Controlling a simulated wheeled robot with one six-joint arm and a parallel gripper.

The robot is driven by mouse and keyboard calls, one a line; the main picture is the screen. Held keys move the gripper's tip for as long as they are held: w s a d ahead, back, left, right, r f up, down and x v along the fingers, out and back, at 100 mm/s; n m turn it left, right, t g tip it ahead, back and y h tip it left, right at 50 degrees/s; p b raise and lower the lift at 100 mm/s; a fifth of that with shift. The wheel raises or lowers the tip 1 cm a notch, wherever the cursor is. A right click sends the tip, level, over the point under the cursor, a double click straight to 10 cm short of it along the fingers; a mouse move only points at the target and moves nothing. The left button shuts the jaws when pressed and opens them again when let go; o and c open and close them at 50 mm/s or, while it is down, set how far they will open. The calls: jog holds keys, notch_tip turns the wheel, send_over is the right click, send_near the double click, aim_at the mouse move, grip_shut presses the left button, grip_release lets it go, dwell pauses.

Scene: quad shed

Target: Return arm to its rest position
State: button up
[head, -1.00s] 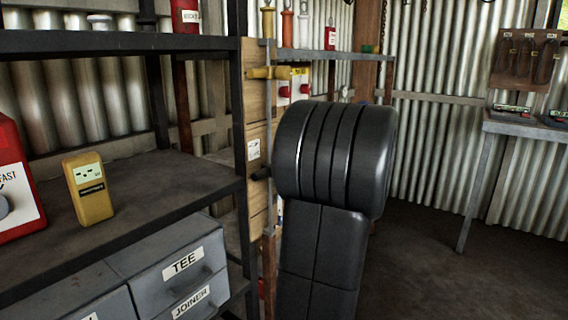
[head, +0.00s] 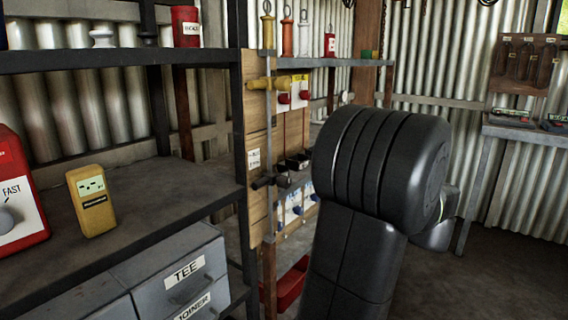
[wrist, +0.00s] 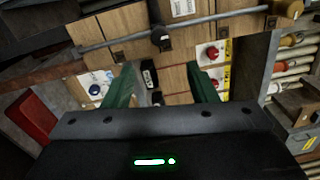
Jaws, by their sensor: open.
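My arm shows in the head view as a thick black arm standing right of the shelf; its gripper end is hidden there. In the wrist view my gripper (wrist: 162,88) is open, with two green fingers apart and nothing between them. Beyond the fingers is a wooden panel (wrist: 175,78) with a metal rod (wrist: 205,20) across it. The panel's edge also shows in the head view (head: 257,150).
A dark shelf (head: 150,195) at left holds a yellow meter (head: 92,200) and a red box (head: 18,190). Grey drawers (head: 180,270) sit below. A red bin (head: 290,285) is low behind my arm. A workbench (head: 520,130) stands at right; the floor before it is open.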

aim_at(288, 183)
jog(key=b+x, duration=0.2)
jog(key=x, duration=1.2)
jog(key=shift+a+f+b, duration=0.1)
jog(key=shift+a+b, duration=0.05)
jog(key=shift+b, duration=0.15)
jog(key=shift+r+m+p, duration=0.35)
jog(key=shift+m+p, duration=0.05)
jog(key=shift+p, duration=0.45)
jog(key=shift+m+p, duration=0.3)
jog(key=shift+p, duration=0.1)
jog(key=m+p, duration=0.3)
jog(key=p, duration=0.1)
jog(key=shift+m, duration=0.3)
jog(key=m+p, duration=0.4)
jog(key=p, duration=0.1)
jog(key=m+p, duration=0.6)
jog(key=p, duration=0.1)
jog(key=shift+h, duration=0.3)
jog(key=m+p, duration=0.2)
jog(key=shift+f+m, duration=0.1)
jog(key=shift+m, duration=0.3)
jog(key=shift+f+m+p, duration=0.1)
jog(key=shift+m+p, duration=0.2)
